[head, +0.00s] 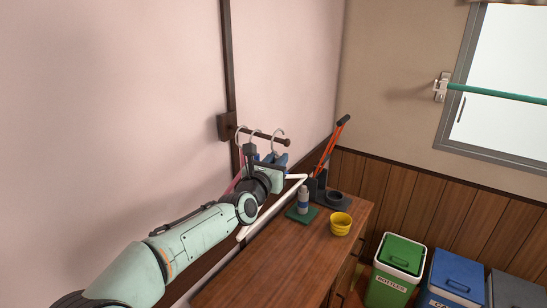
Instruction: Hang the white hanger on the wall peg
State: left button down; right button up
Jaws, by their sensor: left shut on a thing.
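The wall peg (263,137) is a dark brown rod that sticks out to the right from a bracket on the pink wall. Several hanger hooks show along it, with pink and blue parts below. My left gripper (271,165) is just below the peg, shut on the white hanger (292,177). The white hanger's lower bar shows behind my arm, slanting from upper right to lower left. A pale hook (279,133) shows by the peg's outer end; I cannot tell whether it is around the peg. My gripper hides the hanger's middle. My right gripper is not in view.
A wooden table (270,270) stands below, with a yellow bowl (341,223), a bottle (303,202) on a green mat and a dark stand with an orange-handled tool (334,143). Green (397,262), blue (456,275) and grey bins stand at right. The air right of the peg is clear.

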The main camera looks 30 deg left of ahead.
pick_arm(q)
jog(key=shift+w+r+p, duration=0.2)
jog(key=shift+w+p, duration=0.55)
jog(key=shift+w, duration=0.05)
jog(key=shift+w+f+b, duration=0.3)
jog(key=shift+f+b, duration=0.2)
jog(key=shift+f, duration=0.4)
jog(key=shift+s+d+f, duration=0.1)
jog(key=shift+f, duration=0.05)
jog(key=shift+s+b, duration=0.4)
jog(key=shift+b, duration=0.05)
jog(key=shift+w+f, duration=0.25)
jog(key=shift+w, duration=0.05)
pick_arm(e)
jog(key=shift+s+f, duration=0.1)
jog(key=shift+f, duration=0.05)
pick_arm(q)
jog(key=shift+s+r, duration=0.1)
